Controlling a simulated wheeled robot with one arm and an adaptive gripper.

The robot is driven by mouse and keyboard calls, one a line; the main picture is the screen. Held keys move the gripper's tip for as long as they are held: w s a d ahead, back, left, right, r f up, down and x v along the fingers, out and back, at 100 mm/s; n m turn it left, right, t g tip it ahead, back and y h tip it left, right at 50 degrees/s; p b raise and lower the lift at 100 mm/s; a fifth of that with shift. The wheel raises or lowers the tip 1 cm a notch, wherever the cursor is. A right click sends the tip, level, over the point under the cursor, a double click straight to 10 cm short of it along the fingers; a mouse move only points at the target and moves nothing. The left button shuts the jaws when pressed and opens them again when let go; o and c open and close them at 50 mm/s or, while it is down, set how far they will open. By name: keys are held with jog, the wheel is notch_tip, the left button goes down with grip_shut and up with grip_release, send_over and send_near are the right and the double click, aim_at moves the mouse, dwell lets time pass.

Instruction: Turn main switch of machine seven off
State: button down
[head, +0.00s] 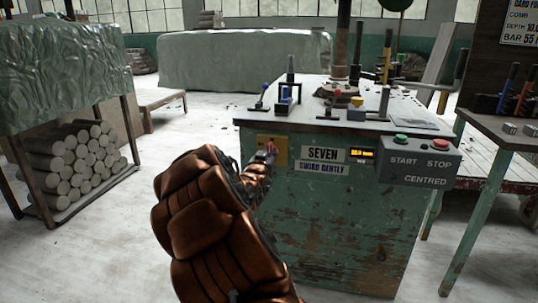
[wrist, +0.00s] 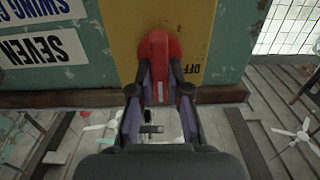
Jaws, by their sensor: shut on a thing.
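The red main switch (wrist: 158,60) sits on a yellow plate (wrist: 120,25) on the front of the green machine (head: 335,225) labelled SEVEN (head: 323,155). In the wrist view its handle points to the picture's bottom, and the OFF mark (wrist: 193,70) is to its right. The machine's lettering is upside down in that view. My gripper (wrist: 160,92) has a finger on each side of the red handle and is shut on it. In the head view my arm partly covers the switch (head: 271,148) and the yellow plate (head: 282,150).
A grey box with START and STOP buttons (head: 418,160) is to the right of the label, beside a small lit display (head: 362,155). Several levers stand on the machine top (head: 330,118). The floor between is mostly clear.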

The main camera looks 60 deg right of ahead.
jog(key=shift+r+n+p, duration=0.15)
jog(key=shift+n+p, duration=0.15)
jog(key=shift+p, duration=0.2)
jog(key=shift+w+a+f+n+p, duration=0.2)
jog(key=shift+n+p, duration=1.4)
jog(key=shift+n, duration=1.3)
jog(key=shift+w+d+f+n+p, duration=0.2)
jog(key=shift+n+p, duration=1.45)
jog(key=shift+n, duration=1.25)
jog(key=shift+w+a+f+n+p, duration=0.1)
jog(key=shift+a+f+n+p, duration=0.15)
jog(key=shift+n+p, duration=2)
jog(key=shift+n+b, duration=0.65)
jog(key=shift+n, duration=0.1)
jog(key=c, duration=1.1)
grip_release()
